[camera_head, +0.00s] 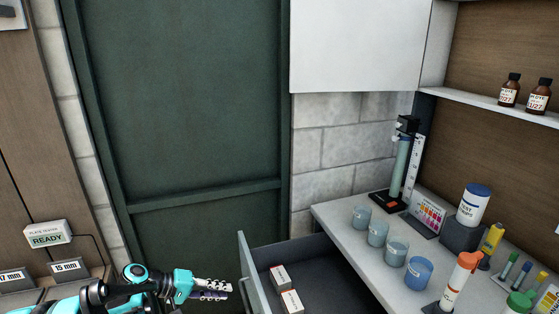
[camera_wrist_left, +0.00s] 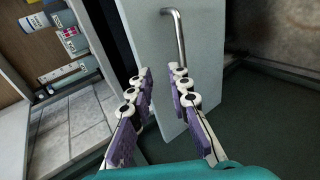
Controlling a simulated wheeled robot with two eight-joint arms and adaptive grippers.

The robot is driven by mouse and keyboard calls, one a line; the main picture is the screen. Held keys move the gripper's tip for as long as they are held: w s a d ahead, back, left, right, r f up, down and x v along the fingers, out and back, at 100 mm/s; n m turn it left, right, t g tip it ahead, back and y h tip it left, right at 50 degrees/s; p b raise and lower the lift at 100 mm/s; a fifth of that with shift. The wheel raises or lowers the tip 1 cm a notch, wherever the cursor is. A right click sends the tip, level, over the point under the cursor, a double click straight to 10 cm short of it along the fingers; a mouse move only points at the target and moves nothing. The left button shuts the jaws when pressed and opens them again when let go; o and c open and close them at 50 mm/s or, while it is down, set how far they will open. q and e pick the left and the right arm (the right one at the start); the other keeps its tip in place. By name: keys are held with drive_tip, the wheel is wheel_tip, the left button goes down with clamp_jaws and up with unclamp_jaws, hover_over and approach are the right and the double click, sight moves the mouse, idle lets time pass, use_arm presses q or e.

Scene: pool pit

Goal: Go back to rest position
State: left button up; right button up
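My left gripper (camera_head: 222,289) reaches in from the lower left in the head view, beside the outer face of an open drawer front (camera_head: 252,274). In the left wrist view my left gripper (camera_wrist_left: 160,76) has its two purple-padded fingers spread, with nothing held between them. A metal bar handle (camera_wrist_left: 180,36) on the pale drawer front (camera_wrist_left: 205,70) shows just beyond the fingertips, apart from them. My right gripper is in neither view.
The drawer holds two small white boxes (camera_head: 280,276) (camera_head: 291,301). The counter (camera_head: 345,220) carries several blue cups, bottles and a test kit. A plate tester (camera_head: 47,235) reading READY stands at left. A dark green door (camera_head: 185,120) is behind.

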use_arm(q)
drive_tip(key=s+r+m+t+y, duration=0.1)
drive_tip(key=s+y, duration=0.4)
drive_tip(key=s, duration=0.6)
drive_tip(key=s+r+m+t+y, duration=0.1)
drive_tip(key=s+r+m+y, duration=0.2)
drive_tip(key=s, duration=0.8)
drive_tip(key=r+y, duration=0.1)
drive_tip(key=y, duration=0.1)
drive_tip(key=shift+s+y, duration=0.25)
drive_tip(key=shift+y, duration=0.05)
